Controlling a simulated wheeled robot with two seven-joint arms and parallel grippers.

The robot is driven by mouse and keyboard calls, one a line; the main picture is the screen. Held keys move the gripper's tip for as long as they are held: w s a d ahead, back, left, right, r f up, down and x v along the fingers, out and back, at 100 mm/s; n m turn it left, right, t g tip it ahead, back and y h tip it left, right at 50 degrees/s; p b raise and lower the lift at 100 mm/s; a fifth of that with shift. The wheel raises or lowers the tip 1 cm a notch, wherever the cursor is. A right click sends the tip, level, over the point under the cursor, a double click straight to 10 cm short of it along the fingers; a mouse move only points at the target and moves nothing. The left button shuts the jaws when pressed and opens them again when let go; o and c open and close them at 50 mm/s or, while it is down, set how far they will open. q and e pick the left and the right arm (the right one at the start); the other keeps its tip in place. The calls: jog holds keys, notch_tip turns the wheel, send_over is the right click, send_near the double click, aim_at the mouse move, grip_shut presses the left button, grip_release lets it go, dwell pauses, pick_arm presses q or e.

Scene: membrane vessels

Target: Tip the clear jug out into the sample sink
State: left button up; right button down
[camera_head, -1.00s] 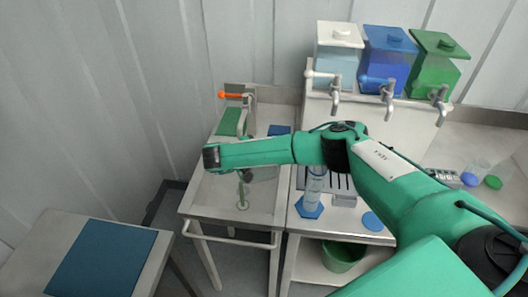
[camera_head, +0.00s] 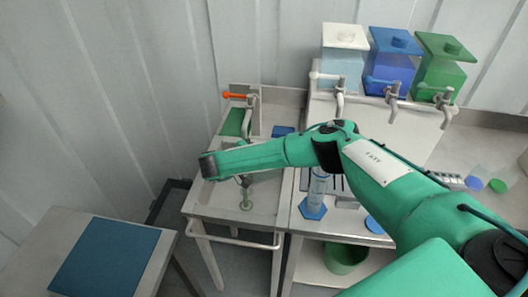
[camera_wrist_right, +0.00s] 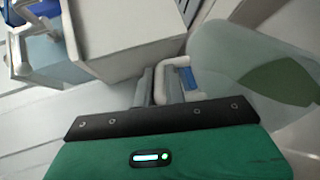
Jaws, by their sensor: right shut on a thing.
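The clear jug (camera_wrist_right: 225,48) shows large and see-through at the right of the right wrist view, with a green patch visible in or through it; I cannot tell which. My right gripper (camera_wrist_right: 168,84) is shut on its pale handle. In the head view, my right forearm hides most of the jug and the gripper, over the sample sink (camera_head: 210,205). The sink is a steel basin with a drain and an orange-handled tap (camera_head: 236,96). The jug's exact tilt is unclear. My left gripper is not in view.
A clear cylinder with a blue base (camera_head: 313,210) stands just right of the sink. White, blue (camera_head: 391,60) and green tanks with taps stand behind. A green bin (camera_head: 345,256) is on the lower shelf. A side table with a blue mat (camera_head: 105,258) is at left.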

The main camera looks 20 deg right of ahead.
jog(key=shift+s+a+r+h+p, duration=0.15)
jog(key=shift+a+r+h+p, duration=0.3)
jog(key=shift+a+p, duration=0.65)
jog(key=shift+s+a+r+h+p, duration=0.15)
jog(key=shift+a+h+p, duration=0.15)
jog(key=shift+p, duration=0.5)
jog(key=shift+a+p, duration=0.35)
jog(key=shift+a, duration=0.1)
jog(key=shift+s+a+r+t+h+p, duration=0.1)
jog(key=shift+a+r+t+h+p, duration=0.25)
jog(key=shift+a+h+p, duration=0.35)
jog(key=shift+s+a+r+h+p, duration=0.15)
jog(key=shift+a+h+p, duration=0.15)
jog(key=shift+h+p, duration=0.1)
jog(key=shift+a, duration=0.1)
